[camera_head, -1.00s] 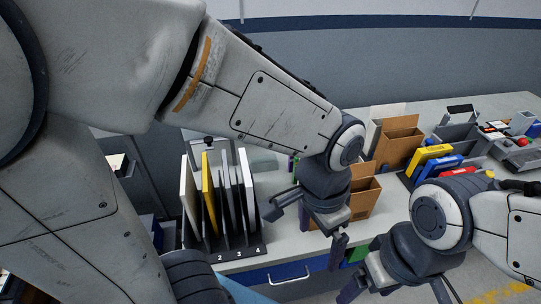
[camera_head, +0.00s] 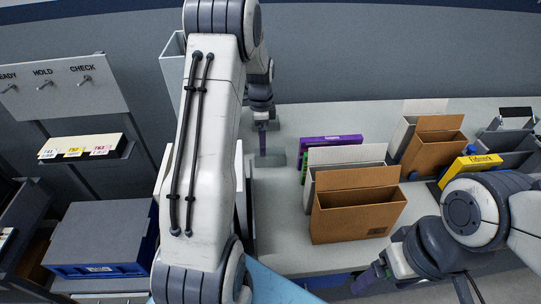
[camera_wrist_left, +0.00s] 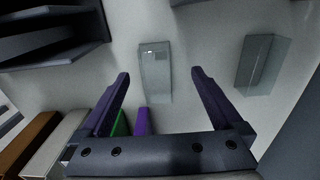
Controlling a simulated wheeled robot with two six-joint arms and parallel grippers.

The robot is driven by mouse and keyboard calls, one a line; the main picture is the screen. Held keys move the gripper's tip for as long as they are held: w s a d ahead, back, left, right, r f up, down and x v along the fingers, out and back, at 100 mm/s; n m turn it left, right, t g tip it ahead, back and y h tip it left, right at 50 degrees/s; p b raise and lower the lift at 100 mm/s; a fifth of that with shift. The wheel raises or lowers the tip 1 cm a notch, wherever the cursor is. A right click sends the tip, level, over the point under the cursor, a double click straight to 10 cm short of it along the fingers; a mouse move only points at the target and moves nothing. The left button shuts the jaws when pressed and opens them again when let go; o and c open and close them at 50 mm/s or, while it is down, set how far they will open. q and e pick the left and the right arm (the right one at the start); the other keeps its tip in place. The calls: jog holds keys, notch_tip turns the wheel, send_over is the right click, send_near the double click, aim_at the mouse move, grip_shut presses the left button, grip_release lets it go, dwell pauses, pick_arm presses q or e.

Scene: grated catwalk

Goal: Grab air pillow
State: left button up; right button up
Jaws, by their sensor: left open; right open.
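One clear piece (camera_wrist_left: 155,82), with a small white label, lies between and beyond my left fingers. The other clear piece (camera_wrist_left: 262,66) lies to the right, outside the fingers. I cannot tell for sure which is the air pillow. My left gripper (camera_wrist_left: 160,74) is open and empty, pointing down over the worktop. In the head view its dark finger (camera_head: 262,138) shows beyond my left arm, which hides part of the area. My right gripper (camera_head: 412,284) is open and empty at the front right.
An open brown box (camera_head: 355,215) stands on the worktop (camera_head: 290,125), with another brown box (camera_head: 435,150) behind. A purple box (camera_head: 331,141) lies behind the nearer one. A yellow box (camera_head: 470,170) is at right. A blue drawer unit (camera_head: 100,268) is at left.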

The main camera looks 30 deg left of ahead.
aim_at(270, 157)
pick_arm(q)
jog(key=shift+s+d+f+p, duration=0.1)
jog(key=shift+f+p, duration=0.15)
jog(key=shift+f, duration=0.75)
jog(key=shift+s+f+p, duration=0.15)
jog(key=shift+f+p, duration=0.1)
jog(key=shift+f, duration=0.8)
jog(key=shift+s+d+f+p, duration=0.1)
jog(key=shift+f+p, duration=0.15)
jog(key=shift+f, duration=0.75)
jog(key=c, duration=1.5)
jog(key=shift+r, duration=0.1)
